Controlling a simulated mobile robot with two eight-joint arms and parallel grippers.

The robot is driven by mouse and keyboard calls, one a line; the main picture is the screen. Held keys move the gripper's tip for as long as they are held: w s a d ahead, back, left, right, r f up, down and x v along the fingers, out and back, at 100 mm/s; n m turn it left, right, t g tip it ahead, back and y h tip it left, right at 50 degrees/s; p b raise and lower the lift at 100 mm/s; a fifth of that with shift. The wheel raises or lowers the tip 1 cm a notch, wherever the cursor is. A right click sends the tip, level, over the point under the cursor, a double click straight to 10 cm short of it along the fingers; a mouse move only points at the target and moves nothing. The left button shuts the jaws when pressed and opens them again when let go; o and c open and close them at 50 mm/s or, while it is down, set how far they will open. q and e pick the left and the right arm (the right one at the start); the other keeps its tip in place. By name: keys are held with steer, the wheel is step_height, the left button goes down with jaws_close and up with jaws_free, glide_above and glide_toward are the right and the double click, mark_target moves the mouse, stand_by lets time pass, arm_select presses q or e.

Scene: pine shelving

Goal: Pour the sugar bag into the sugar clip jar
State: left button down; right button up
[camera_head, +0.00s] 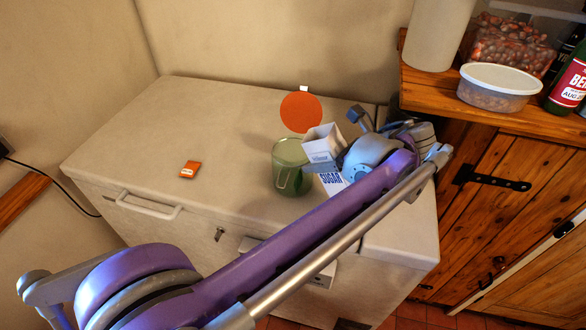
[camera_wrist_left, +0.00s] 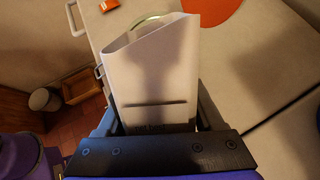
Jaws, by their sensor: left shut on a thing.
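The sugar bag (camera_head: 322,143) is white with an open top, and "SUGAR" shows low on its front. It is roughly upright, close to the right side of the green clip jar (camera_head: 287,170), and partly hides it. My left gripper (camera_head: 328,167) is shut on the bag, crossing its front. In the left wrist view the bag (camera_wrist_left: 155,75) stands up between the fingers (camera_wrist_left: 158,122), its open end toward the jar's rim (camera_wrist_left: 150,19). I cannot tell whether the bag's bottom touches the chest, or how full the jar is. My right gripper is not in view.
The jar stands on a pale chest (camera_head: 200,120) with a front handle. An orange disc (camera_head: 300,112) lies behind the jar, and an orange packet (camera_head: 190,169) lies to the left. A pine counter (camera_head: 500,108) with a tub (camera_head: 498,88) and bottles stands right.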

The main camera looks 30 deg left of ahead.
arm_select(q)
steer(key=shift+f, duration=0.1)
stand_by(0.3)
steer(key=shift+a+h+p, duration=0.1)
steer(key=shift+h+p, duration=0.45)
steer(key=shift+h, duration=0.05)
steer(key=shift+f+h, duration=0.25)
steer(key=shift+h, duration=0.05)
steer(key=shift+h+p, duration=0.3)
steer(key=shift+p, duration=0.25)
steer(key=shift+g+h, duration=0.3)
steer(key=shift+h, duration=0.1)
steer(key=shift+f, duration=0.1)
